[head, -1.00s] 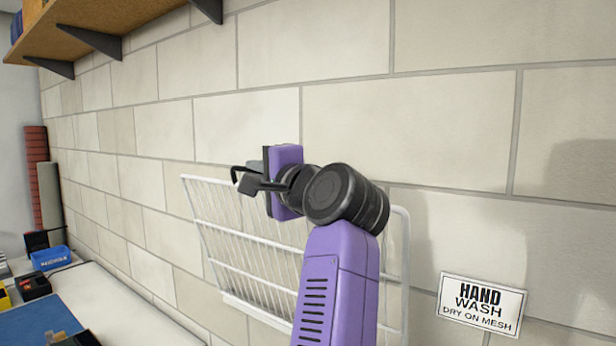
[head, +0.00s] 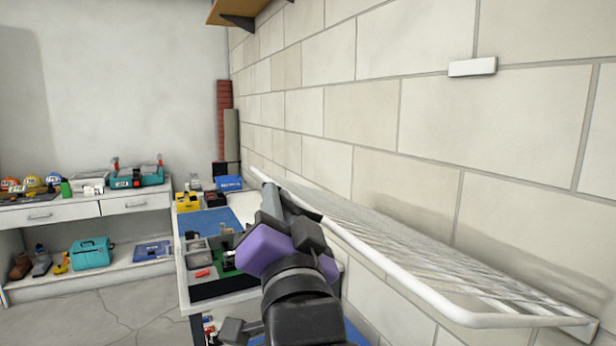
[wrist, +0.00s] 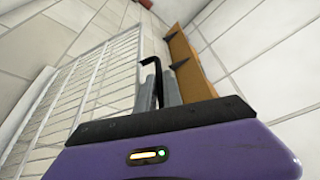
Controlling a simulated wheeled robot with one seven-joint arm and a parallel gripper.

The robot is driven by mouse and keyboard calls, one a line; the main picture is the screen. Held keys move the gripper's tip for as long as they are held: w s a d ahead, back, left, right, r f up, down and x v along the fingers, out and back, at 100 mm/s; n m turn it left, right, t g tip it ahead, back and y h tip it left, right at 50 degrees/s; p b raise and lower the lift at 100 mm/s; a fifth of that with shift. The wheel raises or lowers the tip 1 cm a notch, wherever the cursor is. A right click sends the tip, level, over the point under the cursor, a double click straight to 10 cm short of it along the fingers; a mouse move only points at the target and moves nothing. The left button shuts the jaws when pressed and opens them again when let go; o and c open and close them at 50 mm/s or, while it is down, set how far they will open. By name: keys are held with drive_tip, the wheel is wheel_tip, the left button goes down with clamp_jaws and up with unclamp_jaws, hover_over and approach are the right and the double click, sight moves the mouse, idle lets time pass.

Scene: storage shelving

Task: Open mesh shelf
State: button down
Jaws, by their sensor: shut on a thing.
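The white wire mesh shelf (head: 408,275) juts from the block wall at the right in the head view, lying close to level, with its thick front rim toward me. Its wires also show at the left in the wrist view (wrist: 85,88). My gripper (head: 276,203) is at the rim's far part, overlapping it in the head view. In the wrist view, its grey fingers (wrist: 165,80) are shut on a thin black hook (wrist: 158,84), whose bent end points toward the mesh. I cannot tell whether the hook touches the rim.
A workbench with a blue mat (head: 208,222) and a dark tool tray (head: 222,287) stands below and beyond my gripper. A white cabinet (head: 85,212) with helmets and toolboxes is at the far left. A wooden wall shelf (head: 238,12) is above. Floor at left is clear.

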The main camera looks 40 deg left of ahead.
drive_tip(key=shift+s+a+f+b, duration=0.1)
drive_tip(key=shift+s+f+b, duration=0.2)
drive_tip(key=shift+f, duration=0.55)
drive_tip(key=shift+s+a+f+b, duration=0.1)
drive_tip(key=shift+s+f+b, duration=0.15)
drive_tip(key=shift+f, duration=0.65)
drive_tip(key=shift+s+a+f+b, duration=0.1)
drive_tip(key=shift+s+f+b, duration=0.2)
drive_tip(key=shift+f, duration=0.55)
drive_tip(key=c, duration=1.8)
unclamp_jaws()
drive_tip(key=shift+o, duration=0.2)
drive_tip(key=shift+s+d, duration=0.1)
drive_tip(key=v, duration=0.7)
drive_tip(key=shift+s+d, duration=0.15)
drive_tip(key=shift+d, duration=0.1)
drive_tip(key=shift+f, duration=0.1)
